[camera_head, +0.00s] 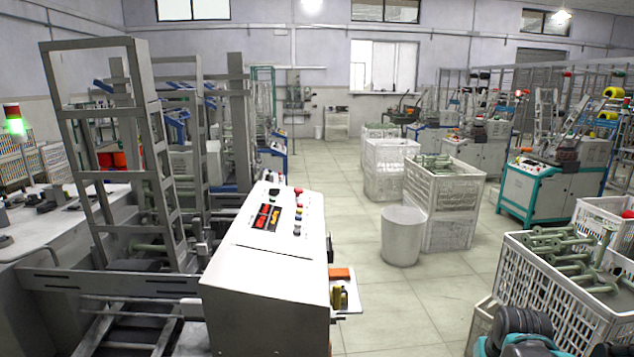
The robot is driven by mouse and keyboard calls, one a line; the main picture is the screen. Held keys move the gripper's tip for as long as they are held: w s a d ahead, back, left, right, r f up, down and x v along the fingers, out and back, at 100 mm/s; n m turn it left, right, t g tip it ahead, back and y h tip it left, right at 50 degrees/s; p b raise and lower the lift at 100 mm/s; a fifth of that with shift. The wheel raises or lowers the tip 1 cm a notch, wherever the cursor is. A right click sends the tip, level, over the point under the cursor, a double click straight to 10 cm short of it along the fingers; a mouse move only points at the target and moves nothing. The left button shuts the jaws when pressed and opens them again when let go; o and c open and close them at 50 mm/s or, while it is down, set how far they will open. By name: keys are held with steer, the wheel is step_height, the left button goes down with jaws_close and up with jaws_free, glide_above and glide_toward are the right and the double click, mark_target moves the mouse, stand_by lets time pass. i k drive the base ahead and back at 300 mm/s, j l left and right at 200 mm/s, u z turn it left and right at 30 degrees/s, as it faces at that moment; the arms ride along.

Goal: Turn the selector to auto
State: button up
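A white machine cabinet (265,285) stands in the near middle, with a sloped control panel (285,250) on top. The panel has a dark display with red digits (266,217), a red mushroom button (297,191) and a small dark knob (274,191). A column of small controls (297,222) runs along the panel's right side. The selector is too small to single out among them, and its setting cannot be read. My gripper is not in view. Dark and teal parts at the bottom right edge look like my own arm.
A tall grey metal frame (163,195) stands left of the cabinet. A small shelf with an orange block (341,273) juts from its right side. A grey bin (402,238) and white crates of bobbins (560,295) stand to the right. The tiled floor (400,305) between is clear.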

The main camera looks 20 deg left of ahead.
mark_target(275, 192)
steer(key=i+z, duration=0.1)
steer(key=i, duration=0.7)
steer(key=i+u, duration=0.15)
steer(key=i, duration=0.25)
steer(key=i+l+u, duration=0.2)
steer(key=i, duration=0.2)
